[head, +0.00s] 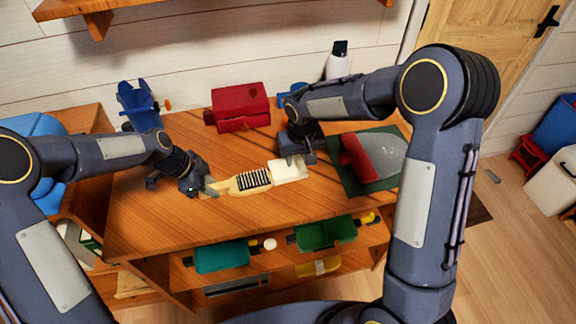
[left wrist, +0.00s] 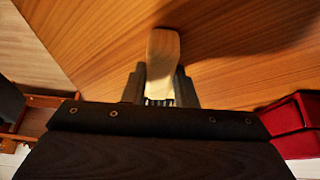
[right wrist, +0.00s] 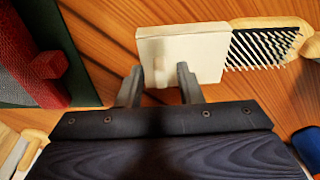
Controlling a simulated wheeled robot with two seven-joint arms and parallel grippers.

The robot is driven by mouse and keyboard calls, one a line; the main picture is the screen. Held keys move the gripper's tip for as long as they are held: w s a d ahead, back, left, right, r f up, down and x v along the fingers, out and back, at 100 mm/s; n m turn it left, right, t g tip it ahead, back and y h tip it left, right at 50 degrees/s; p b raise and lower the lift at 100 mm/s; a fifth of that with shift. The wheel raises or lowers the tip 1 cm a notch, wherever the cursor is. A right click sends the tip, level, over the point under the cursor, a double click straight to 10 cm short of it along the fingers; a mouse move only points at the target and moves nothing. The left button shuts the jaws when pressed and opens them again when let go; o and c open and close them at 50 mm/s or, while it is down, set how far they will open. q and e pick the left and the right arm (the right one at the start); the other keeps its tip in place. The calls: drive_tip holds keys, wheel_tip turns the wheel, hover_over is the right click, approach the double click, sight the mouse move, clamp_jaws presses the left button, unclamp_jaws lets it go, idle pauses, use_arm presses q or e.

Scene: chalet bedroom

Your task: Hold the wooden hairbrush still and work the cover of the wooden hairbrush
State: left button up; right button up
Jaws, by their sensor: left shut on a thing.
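The wooden hairbrush (head: 228,187) lies level over the table, its dark bristles (head: 254,179) showing between the handle and a cream cover (head: 288,171) at its right end. My left gripper (head: 209,188) is shut on the handle; the pale handle end (left wrist: 163,52) sticks out past its fingers in the left wrist view. In the right wrist view the cover (right wrist: 205,50) is a flat block with a small knob on its near side. My right gripper (right wrist: 159,80) is open, with its fingers apart on either side of that knob. Whether they touch it I cannot tell.
A red box (head: 240,105) and a blue holder (head: 138,103) stand behind. A dark green mat (head: 345,176) with a red and grey object (head: 375,158) lies to the right. A white bottle (head: 338,64) is at the back. Bare table (head: 160,225) lies in front of the brush.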

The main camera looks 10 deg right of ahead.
sight(265, 173)
clamp_jaws()
drive_tip(key=shift+s+a, duration=0.15)
drive_tip(key=shift+a, duration=2.25)
drive_tip(key=shift+s+a, duration=0.1)
drive_tip(key=shift+a, duration=2.25)
drive_tip(key=shift+o, duration=0.2)
unclamp_jaws()
drive_tip(key=shift+d, duration=0.15)
use_arm(q)
drive_tip(key=o, duration=1)
use_arm(e)
wheel_tip(265, 173, up, 6)
drive_tip(key=shift+s, duration=0.45)
